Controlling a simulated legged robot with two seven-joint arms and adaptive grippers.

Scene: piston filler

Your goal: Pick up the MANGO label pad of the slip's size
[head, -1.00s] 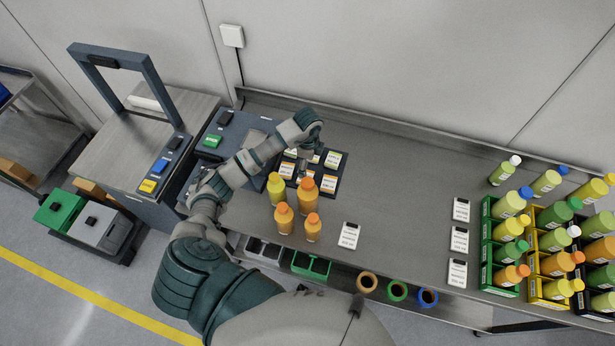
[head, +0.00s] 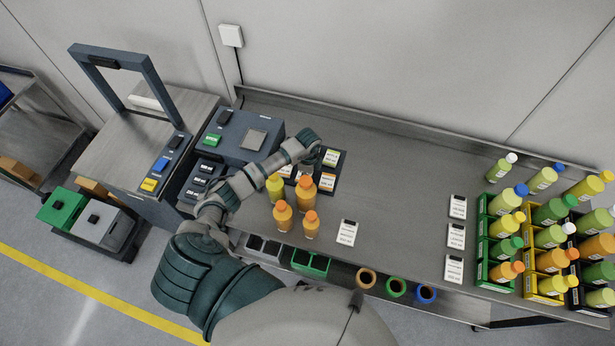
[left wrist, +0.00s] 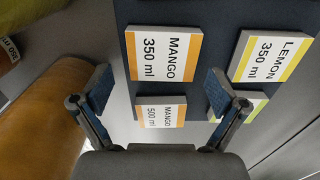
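In the left wrist view, the MANGO 350 ml label pad (left wrist: 164,55) is white with an orange edge and lies on a dark board (left wrist: 205,75). It is just beyond my left gripper's (left wrist: 162,92) open, empty fingers. A MANGO 500 ml pad (left wrist: 161,112) shows between the fingers, nearer the palm. A LEMON 350 ml pad (left wrist: 269,57) lies to the right; another pad below it is partly hidden by the right finger. In the head view my left gripper (head: 304,168) is over the pad board. A white slip (head: 347,232) lies on the table; its print is too small to read. My right gripper is not in view.
Yellow and orange bottles (head: 305,195) stand close beside the board, and an orange one (left wrist: 45,120) is near the left finger. A machine with a green button (head: 212,140) is to the left. Crates of bottles (head: 510,235) fill the right end.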

